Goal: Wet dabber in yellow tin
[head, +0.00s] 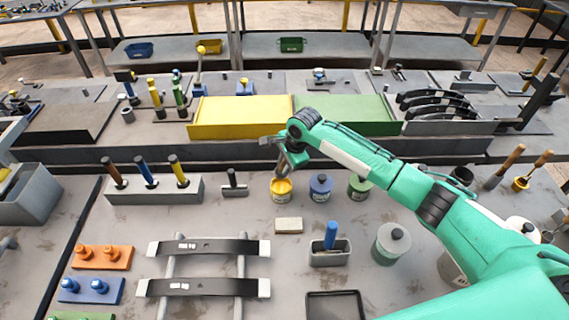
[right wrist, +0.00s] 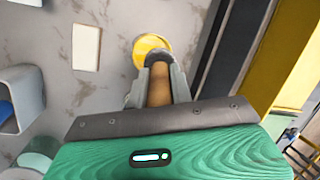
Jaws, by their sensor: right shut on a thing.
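My right gripper (head: 284,170) is shut on the wooden handle of a dabber (right wrist: 159,84) and points down at the yellow tin (head: 281,194). In the right wrist view the gripper (right wrist: 158,92) holds the handle between its fingers. The dabber's dark lower end overlaps the yellow round of the tin (right wrist: 148,44). I cannot tell how deep that end sits in the tin. In the head view the dabber is mostly hidden by the gripper. My left gripper is not in view.
A blue tin (head: 321,188) and a green tin (head: 360,187) stand right of the yellow one. A pale block (head: 289,225), a grey holder (head: 329,254) with a blue handle, and a lidded jar (head: 391,245) stand nearer. Leaf springs (head: 208,247) lie on a rack at left.

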